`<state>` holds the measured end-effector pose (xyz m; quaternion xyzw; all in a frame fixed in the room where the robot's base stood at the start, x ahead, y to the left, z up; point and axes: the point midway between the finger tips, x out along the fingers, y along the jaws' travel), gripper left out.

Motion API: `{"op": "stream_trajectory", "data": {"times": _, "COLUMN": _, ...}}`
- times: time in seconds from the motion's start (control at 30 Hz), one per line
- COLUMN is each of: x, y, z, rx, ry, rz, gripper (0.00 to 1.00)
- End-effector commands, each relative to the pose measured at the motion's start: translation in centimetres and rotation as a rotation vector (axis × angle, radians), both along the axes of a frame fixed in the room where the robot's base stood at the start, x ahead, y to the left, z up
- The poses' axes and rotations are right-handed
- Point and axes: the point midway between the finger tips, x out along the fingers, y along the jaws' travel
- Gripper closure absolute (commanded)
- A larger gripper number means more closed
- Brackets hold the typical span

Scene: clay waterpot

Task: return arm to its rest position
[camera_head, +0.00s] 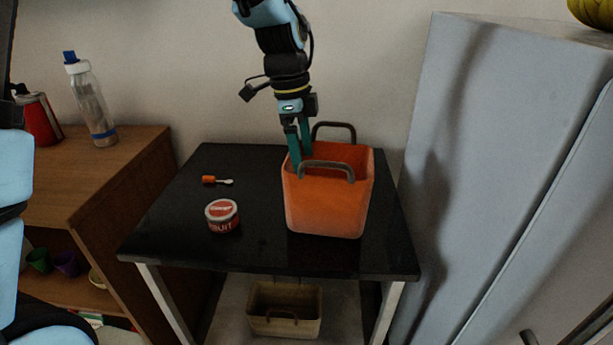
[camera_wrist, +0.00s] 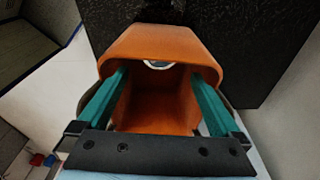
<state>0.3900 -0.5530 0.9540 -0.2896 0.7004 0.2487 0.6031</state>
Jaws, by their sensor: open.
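My gripper (camera_head: 300,158) points down at the left side of the orange basket (camera_head: 328,208) on the black table. Its two teal fingers are spread apart, with nothing seen between them in the head view. In the wrist view the open fingers of my gripper (camera_wrist: 160,75) lie over the mouth of the orange basket (camera_wrist: 150,40). I cannot tell whether they touch its walls. A pale rounded thing (camera_wrist: 158,64) shows between the fingertips, mostly hidden; I cannot tell what it is.
The black table (camera_head: 255,255) also holds a red and white can (camera_head: 222,216) and a small orange-handled tool (camera_head: 210,180). A wooden cabinet (camera_head: 110,190) with a bottle (camera_head: 92,105) stands left. A grey fridge (camera_head: 480,120) stands close on the right.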

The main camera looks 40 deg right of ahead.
Motion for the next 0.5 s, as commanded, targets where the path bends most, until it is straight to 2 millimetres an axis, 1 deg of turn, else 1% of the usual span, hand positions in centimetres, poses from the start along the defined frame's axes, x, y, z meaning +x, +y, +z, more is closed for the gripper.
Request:
{"op": "stream_trajectory", "data": {"times": 0.1, "x": 0.14, "y": 0.11, "z": 1.02, "rx": -0.001, "ry": -0.001, "rz": 0.0, "gripper": 0.0}}
{"op": "stream_trajectory", "data": {"times": 0.17, "x": 0.15, "y": 0.15, "z": 1.27, "rx": -0.001, "ry": -0.001, "rz": 0.001, "gripper": 0.0}}
{"op": "stream_trajectory", "data": {"times": 0.5, "x": 0.14, "y": 0.17, "z": 1.38, "rx": 0.0, "ry": 0.0, "rz": 0.0, "gripper": 0.0}}
